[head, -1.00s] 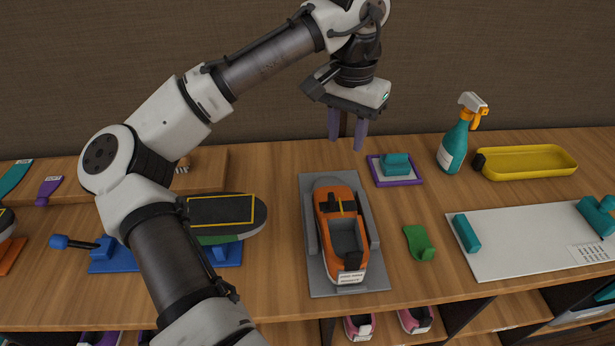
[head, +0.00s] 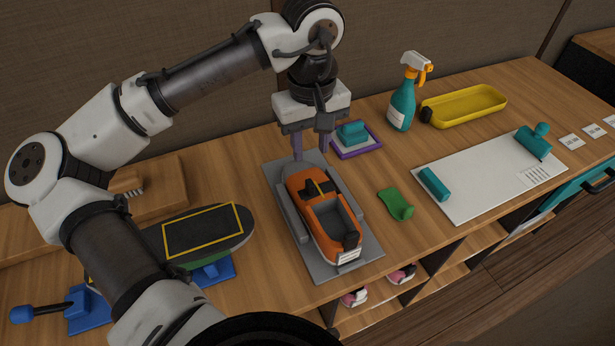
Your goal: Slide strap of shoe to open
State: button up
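An orange shoe (head: 308,222) with a dark grey opening sits upright in a grey holder (head: 368,263) on the wooden counter. A dark strap (head: 318,188) with a yellow edge crosses the shoe near its far end. A white label is on the near end. My gripper (head: 312,153) points down above the far end of the holder, its two purple fingers apart with nothing between them. The fingers are behind the strap in the picture and do not appear to touch the shoe.
A purple-framed pad with a teal block (head: 352,132) stands close right of my gripper. A green piece (head: 396,204) lies right of the holder. A spray bottle (head: 402,100), yellow tray (head: 465,106) and white board (head: 480,190) are further right.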

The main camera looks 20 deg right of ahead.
aim_at(310, 182)
notch_tip(310, 182, down, 10)
jog(key=shift+f+p, duration=0.25)
jog(key=shift+p, duration=0.15)
jog(key=shift+a, duration=0.1)
grip_shut()
